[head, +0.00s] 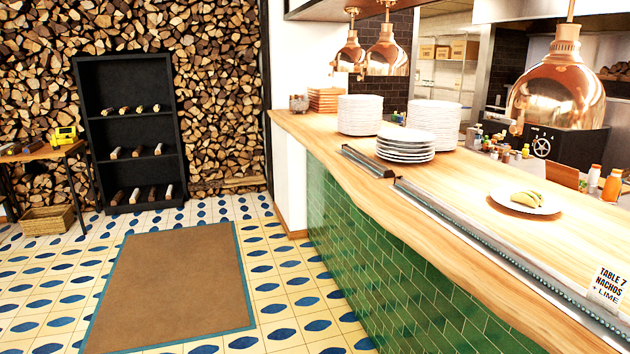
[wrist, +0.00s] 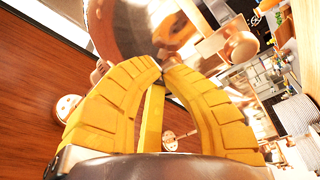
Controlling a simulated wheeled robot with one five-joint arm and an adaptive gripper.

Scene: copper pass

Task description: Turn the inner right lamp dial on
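My gripper (wrist: 162,72) shows in the wrist view with two yellow ribbed fingers. They curve inward and their tips come together, with no object visible between them. Round copper-coloured fittings, which look like dials, sit on a brown wooden surface: one at the left (wrist: 68,106) and one right of the fingers' middle (wrist: 170,140), partly covered by a finger. Another shows partly behind the left finger (wrist: 98,72). I cannot tell which is the inner right dial, or its setting. A large copper lamp shade (wrist: 135,28) fills the top. My gripper and the dials are not visible in the head view.
In the head view, copper lamps hang over the wooden counter (head: 345,195), the nearest at the right (head: 560,90). Stacked plates (head: 360,114), a plate of food (head: 525,201) and an order card (head: 607,285) stand on it. Tiled floor and a brown mat (head: 175,285) lie clear at left.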

